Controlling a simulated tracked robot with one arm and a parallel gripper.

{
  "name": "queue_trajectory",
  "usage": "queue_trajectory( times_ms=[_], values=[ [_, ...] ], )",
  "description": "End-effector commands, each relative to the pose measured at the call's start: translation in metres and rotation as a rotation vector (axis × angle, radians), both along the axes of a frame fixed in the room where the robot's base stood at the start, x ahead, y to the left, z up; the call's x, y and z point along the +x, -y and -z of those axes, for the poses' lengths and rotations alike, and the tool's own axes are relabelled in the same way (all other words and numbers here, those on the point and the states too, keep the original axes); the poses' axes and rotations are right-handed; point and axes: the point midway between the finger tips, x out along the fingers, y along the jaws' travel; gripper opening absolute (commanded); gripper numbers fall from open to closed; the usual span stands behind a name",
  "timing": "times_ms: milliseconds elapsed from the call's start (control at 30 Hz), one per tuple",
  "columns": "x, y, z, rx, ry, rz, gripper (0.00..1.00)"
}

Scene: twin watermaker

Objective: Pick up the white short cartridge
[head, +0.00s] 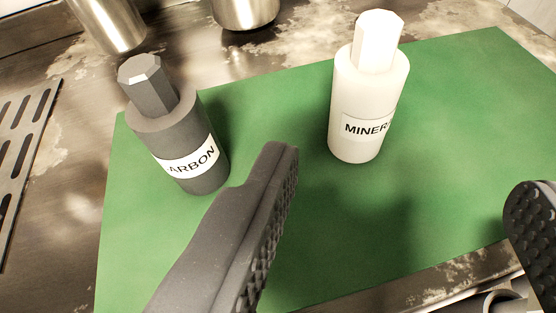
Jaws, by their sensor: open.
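A short white cartridge (368,103) stands upright on a green mat (470,150) in the head view. It has a hexagonal top and a label that reads "MINER", with the rest turned out of sight. My gripper (408,185) is open, with one dark ridged finger at the lower middle and the other at the right edge. The white cartridge stands beyond the fingers, in the gap between them as seen in the picture, and nothing is held. A grey cartridge (180,135) labelled "ARBON" stands upright at the left of the mat, beyond the left finger.
Two shiny metal cylinders (108,22) stand at the top left, cut off by the frame. A slotted metal plate (25,140) lies at the left edge. Metal parts (500,298) show at the bottom right. The mat right of the white cartridge is clear.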

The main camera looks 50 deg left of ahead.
Motion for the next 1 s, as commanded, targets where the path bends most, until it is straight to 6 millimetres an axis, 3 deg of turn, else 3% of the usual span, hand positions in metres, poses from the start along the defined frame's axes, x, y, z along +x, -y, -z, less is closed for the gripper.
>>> queue_trajectory(
  times_ms=[167,600,1000],
  values=[
    [0.009,-0.009,0.009,0.005,0.000,-0.007,0.62],
    [0.059,-0.031,0.031,0.003,-0.003,-0.005,0.62],
    [0.075,-0.039,0.038,0.003,-0.002,-0.004,0.62]
  ],
)
